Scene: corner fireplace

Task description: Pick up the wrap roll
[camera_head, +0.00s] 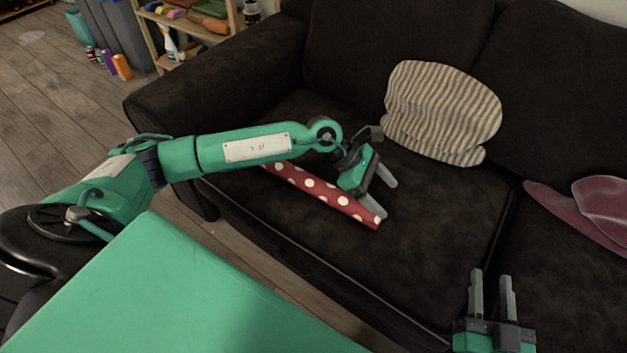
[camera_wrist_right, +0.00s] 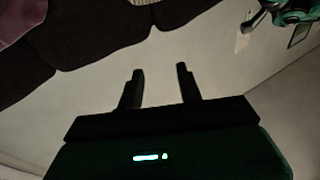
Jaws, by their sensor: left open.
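The wrap roll (camera_head: 318,194) is a long red tube with pale polka dots. It lies on the dark seat of the sofa near its front edge, and my left arm covers part of its far-left end. My left gripper (camera_head: 386,194) is open at the right end of the roll. One finger is over or beside that end; I cannot tell whether it touches. My right gripper (camera_head: 491,280) is at the bottom right of the head view, away from the roll. Its two fingers are apart with nothing between them, as the right wrist view (camera_wrist_right: 158,80) also shows.
The dark sofa (camera_head: 430,240) fills the right side. A striped cushion (camera_head: 440,112) leans on its back, and a dull pink cushion (camera_head: 603,205) lies at the right edge. A wooden shelf (camera_head: 236,18) with bottles stands at the back left. The seat right of the roll is clear.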

